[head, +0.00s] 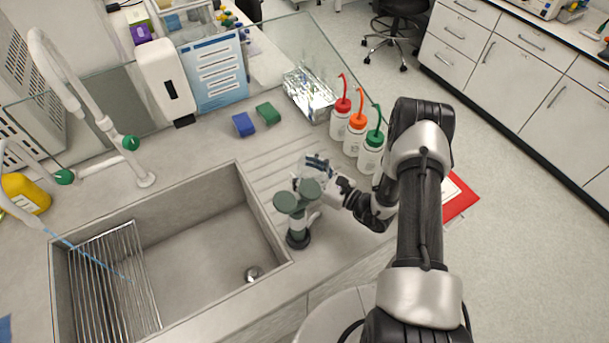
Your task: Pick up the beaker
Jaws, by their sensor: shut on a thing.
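The beaker (309,170) is a clear glass vessel beside the sink, over the ridged draining area. It is small and see-through in the head view, so its outline is hard to make out. My gripper (318,175) reaches in from the right and is shut on the beaker. The fingers and wrist cover part of the glass. I cannot tell whether the beaker touches the counter or is raised.
A green twin-headed fixture (297,208) stands just in front of the beaker. The sink (200,225) opens to the left. Wash bottles (356,136) stand close behind my wrist. A foil-covered box (310,95) and two sponges (254,118) lie farther back.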

